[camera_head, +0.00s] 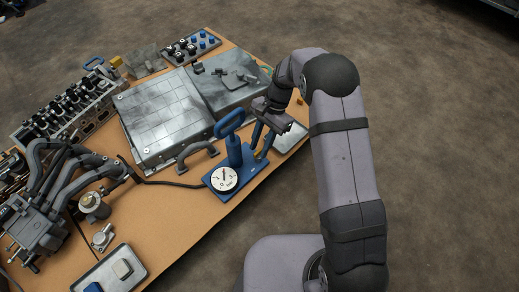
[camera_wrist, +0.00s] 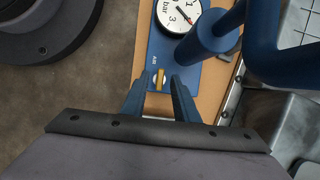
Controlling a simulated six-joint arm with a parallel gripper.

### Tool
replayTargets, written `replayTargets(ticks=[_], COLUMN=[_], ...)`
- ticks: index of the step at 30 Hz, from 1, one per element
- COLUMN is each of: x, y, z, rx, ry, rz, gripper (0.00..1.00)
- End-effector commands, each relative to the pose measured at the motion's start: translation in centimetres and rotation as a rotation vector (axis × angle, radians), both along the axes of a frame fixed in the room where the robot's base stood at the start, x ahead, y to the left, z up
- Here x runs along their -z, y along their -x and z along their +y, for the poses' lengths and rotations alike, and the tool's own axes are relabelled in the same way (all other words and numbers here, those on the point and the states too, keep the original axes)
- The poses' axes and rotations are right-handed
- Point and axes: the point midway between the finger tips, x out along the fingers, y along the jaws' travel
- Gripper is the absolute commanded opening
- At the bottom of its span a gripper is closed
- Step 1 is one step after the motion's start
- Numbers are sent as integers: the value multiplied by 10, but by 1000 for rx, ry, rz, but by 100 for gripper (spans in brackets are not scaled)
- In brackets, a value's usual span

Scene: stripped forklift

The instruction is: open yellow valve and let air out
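The yellow valve (camera_wrist: 159,79) is a small lever on the blue pump base, near the label "AIR". In the wrist view it shows upright between my fingertips, with a gap on each side. In the head view it is a small yellow bit (camera_head: 258,154) just below my fingers. My gripper (camera_head: 262,147) is open and points down at the valve; its blue fingers also frame it in the wrist view (camera_wrist: 160,82). The blue pump base (camera_head: 217,188) carries a round white gauge (camera_head: 223,179), also in the wrist view (camera_wrist: 179,14). Depth around the valve is hard to tell.
The pump's tall blue handle (camera_head: 230,122) stands close left of my gripper. A grey metal case (camera_head: 160,115) lies behind on the brown table. A dark hose runs left from the pump. Engine parts (camera_head: 65,110) fill the left side.

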Motion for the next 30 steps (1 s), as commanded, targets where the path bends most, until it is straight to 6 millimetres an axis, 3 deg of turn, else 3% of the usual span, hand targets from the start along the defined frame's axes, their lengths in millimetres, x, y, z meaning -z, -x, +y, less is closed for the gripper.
replayTargets(ticks=[12, 15, 16, 30], x=[7, 7, 7, 3], y=[2, 2, 2, 2], z=[2, 2, 2, 2], rx=[-1, -1, -1, -66], ry=[0, 0, 0, 1], rz=[-1, -1, -1, 1], gripper=[27, 3, 0, 0])
